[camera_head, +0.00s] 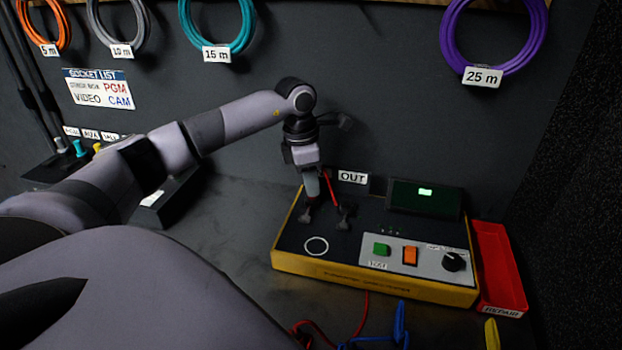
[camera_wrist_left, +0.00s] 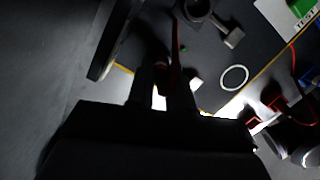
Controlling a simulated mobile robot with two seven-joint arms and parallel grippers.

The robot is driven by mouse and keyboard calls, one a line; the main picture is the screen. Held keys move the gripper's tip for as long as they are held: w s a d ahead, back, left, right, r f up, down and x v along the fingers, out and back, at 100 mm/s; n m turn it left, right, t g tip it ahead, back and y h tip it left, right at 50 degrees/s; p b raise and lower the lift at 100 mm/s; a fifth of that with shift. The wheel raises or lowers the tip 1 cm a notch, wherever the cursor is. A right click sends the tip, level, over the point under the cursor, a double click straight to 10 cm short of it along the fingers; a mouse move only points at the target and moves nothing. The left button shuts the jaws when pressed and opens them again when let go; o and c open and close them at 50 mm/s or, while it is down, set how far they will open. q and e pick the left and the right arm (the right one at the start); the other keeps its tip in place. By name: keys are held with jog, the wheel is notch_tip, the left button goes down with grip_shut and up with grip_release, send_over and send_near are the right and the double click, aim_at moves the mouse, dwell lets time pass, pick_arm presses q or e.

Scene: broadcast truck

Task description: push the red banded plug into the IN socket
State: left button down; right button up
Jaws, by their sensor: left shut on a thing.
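The cable tester, a yellow-edged box (camera_head: 375,283) with a dark top, stands on the bench in the head view. My left gripper (camera_head: 323,203) points down over its back left part, below and left of the OUT label (camera_head: 352,178). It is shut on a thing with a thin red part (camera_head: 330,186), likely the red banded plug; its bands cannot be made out. The red part also shows by the dark fingers in the left wrist view (camera_wrist_left: 176,55). No IN label is visible. Whether the plug touches a socket is hidden. My right gripper is not in view.
The tester carries a white ring (camera_head: 316,246), green button (camera_head: 381,249), orange switch (camera_head: 410,256), black knob (camera_head: 454,261) and screen (camera_head: 424,196). A red REPAIR tray (camera_head: 500,272) stands at right. A red cable (camera_head: 365,312) and blue plug (camera_head: 400,322) lie in front.

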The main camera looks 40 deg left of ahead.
pick_arm(q)
jog(key=c, duration=0.9)
grip_release()
jog(key=shift+f, duration=0.1)
jog(key=shift+c, duration=0.2)
notch_tip(320, 180, up, 7)
jog(key=shift+s+a, duration=0.35)
jog(key=shift+s, duration=0.1)
